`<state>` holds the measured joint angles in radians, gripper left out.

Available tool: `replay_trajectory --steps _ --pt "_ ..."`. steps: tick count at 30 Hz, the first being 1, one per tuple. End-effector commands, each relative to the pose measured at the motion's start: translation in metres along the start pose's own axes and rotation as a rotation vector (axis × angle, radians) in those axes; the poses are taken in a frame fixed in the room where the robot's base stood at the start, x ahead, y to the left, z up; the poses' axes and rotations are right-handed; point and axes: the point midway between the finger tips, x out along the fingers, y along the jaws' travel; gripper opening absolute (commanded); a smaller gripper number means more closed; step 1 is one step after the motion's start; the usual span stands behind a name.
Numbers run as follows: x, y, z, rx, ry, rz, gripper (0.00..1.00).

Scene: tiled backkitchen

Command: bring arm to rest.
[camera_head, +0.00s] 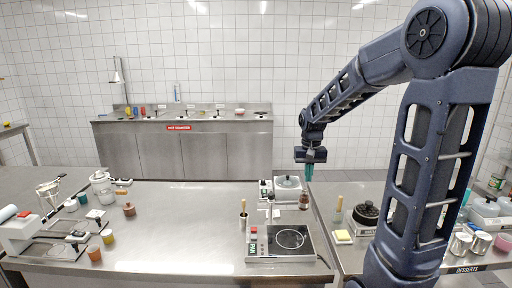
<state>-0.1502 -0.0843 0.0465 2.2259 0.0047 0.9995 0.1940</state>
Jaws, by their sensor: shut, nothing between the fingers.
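My dark blue arm rises on the right side of the head view and bends over to the left. My gripper (309,172) hangs from its end, pointing down with teal fingertips. The fingers are shut with nothing between them. It is in front of the white tiled wall, and its tips appear close above the small brown bottle (304,201) and right of the scale with a round pan (288,184). How far the tips are from the counter in depth is hard to tell.
A steel counter (180,225) carries a hotplate (290,240), a white jar (102,187) and several cups at the left. Right of my arm stand metal cans (461,244) and a pink cup (503,242). A black-lidded pot (366,213) stands left of my arm. The counter's middle is mostly clear.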

Motion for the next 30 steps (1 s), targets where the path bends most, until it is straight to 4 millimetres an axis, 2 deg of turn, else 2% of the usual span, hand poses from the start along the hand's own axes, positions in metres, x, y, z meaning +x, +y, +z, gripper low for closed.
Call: replay_trajectory --steps 7,11,21,30 --pt "-0.001 0.001 0.001 0.000 0.002 0.000 0.00" --pt "-0.009 0.007 0.010 0.001 0.024 -0.003 0.00" --pt "-0.046 0.040 0.069 0.002 0.147 -0.011 0.00" --pt "-0.066 0.065 0.126 0.003 0.261 -0.011 0.00"
